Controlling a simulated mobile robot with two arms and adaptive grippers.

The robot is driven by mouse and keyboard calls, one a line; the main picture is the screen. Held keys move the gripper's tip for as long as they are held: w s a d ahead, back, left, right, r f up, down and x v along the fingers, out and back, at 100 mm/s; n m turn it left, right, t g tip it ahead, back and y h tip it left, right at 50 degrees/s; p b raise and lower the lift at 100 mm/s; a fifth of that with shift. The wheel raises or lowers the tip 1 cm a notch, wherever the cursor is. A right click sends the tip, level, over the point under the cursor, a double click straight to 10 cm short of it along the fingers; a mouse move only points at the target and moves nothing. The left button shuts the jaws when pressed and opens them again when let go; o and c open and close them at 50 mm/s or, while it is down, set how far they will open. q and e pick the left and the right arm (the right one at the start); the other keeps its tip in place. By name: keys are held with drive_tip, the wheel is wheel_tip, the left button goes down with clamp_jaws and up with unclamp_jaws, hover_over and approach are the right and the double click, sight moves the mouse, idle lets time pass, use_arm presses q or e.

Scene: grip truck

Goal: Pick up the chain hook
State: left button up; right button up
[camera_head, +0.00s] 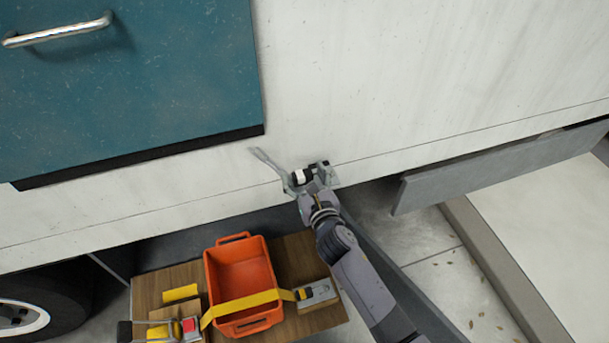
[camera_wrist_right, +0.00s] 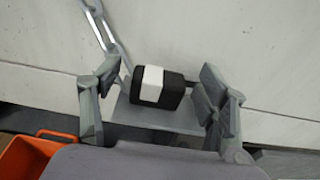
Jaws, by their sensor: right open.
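A grey metal piece with long link-like slots, which looks like the chain hook (camera_head: 264,160), lies against the white truck side panel. In the right wrist view the chain hook (camera_wrist_right: 101,28) runs from the top left down behind my left-hand finger. A black block with a white band (camera_wrist_right: 158,84) sits on a grey plate (camera_wrist_right: 160,117) at its lower end; whether these are one part I cannot tell. My right gripper (camera_head: 306,177) is open, with its fingers on either side of the block. Contact is not clear. My left gripper is not in view.
An orange crate (camera_head: 213,277) with a yellow strap stands on a wooden board (camera_head: 148,287) below. Smaller strap parts lie beside it. A teal door (camera_head: 130,85) with a metal handle is upper left. A grey flap (camera_head: 500,172) sticks out at right.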

drive_tip(key=shift+w+a+f, duration=0.1)
drive_tip(key=shift+w+a, duration=0.1)
drive_tip(key=shift+w, duration=0.45)
drive_tip(key=shift+c, duration=0.3)
drive_tip(key=c, duration=1.3)
drive_tip(key=shift+o, duration=0.2)
wheel_tip(320, 180, up, 10)
drive_tip(key=shift+f+p, duration=0.15)
drive_tip(key=shift+p, duration=1.05)
wheel_tip(320, 180, up, 10)
hover_over(303, 173)
drive_tip(key=shift+r, duration=0.2)
